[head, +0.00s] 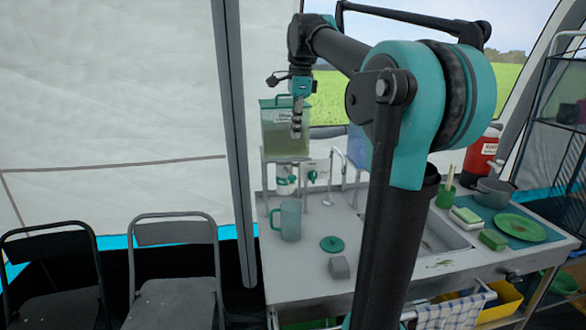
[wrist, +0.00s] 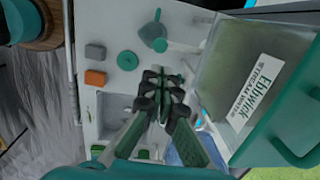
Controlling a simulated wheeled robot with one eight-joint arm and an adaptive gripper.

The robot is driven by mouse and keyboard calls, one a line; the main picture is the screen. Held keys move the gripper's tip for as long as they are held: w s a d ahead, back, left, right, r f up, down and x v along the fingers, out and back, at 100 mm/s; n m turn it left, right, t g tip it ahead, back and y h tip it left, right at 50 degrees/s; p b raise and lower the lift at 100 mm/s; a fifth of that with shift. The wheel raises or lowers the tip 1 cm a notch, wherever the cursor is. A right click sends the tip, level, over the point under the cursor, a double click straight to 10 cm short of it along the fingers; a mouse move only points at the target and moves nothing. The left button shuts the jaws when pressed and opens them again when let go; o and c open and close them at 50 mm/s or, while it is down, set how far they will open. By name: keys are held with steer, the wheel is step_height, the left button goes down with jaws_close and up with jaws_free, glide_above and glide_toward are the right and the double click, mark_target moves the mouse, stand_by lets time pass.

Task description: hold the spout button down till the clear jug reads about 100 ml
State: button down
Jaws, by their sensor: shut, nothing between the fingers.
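A teal-tinted, see-through jug (head: 290,220) with a handle on its left stands upright on the counter. From above it also shows in the wrist view (wrist: 152,36). Any marking or liquid level in it is too small to read. The labelled tank (head: 286,140) of greenish liquid stands on a raised rack behind the jug; its label shows large in the wrist view (wrist: 240,100). Small green-and-white spout fittings (head: 312,176) show below tank height; I cannot make out the button. My gripper (head: 297,132) is shut and empty, pointing down in front of the tank, above the jug.
A green disc (head: 332,244) and a grey block (head: 340,267) lie in front of the jug. A thin tap (head: 340,165) and a sink (head: 440,238) are to the right. A blue tank (head: 359,147) is partly behind my arm. An orange block (wrist: 95,78) shows in the wrist view.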

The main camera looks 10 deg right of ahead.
mark_target(293, 176)
steer(key=f, duration=1.2)
steer(key=shift+w+a+f, duration=0.25)
steer(key=shift+w+a, duration=0.1)
steer(key=shift+f, duration=0.2)
steer(key=shift+s+f, duration=0.1)
steer(key=shift+f, duration=0.8)
stand_by(5.3)
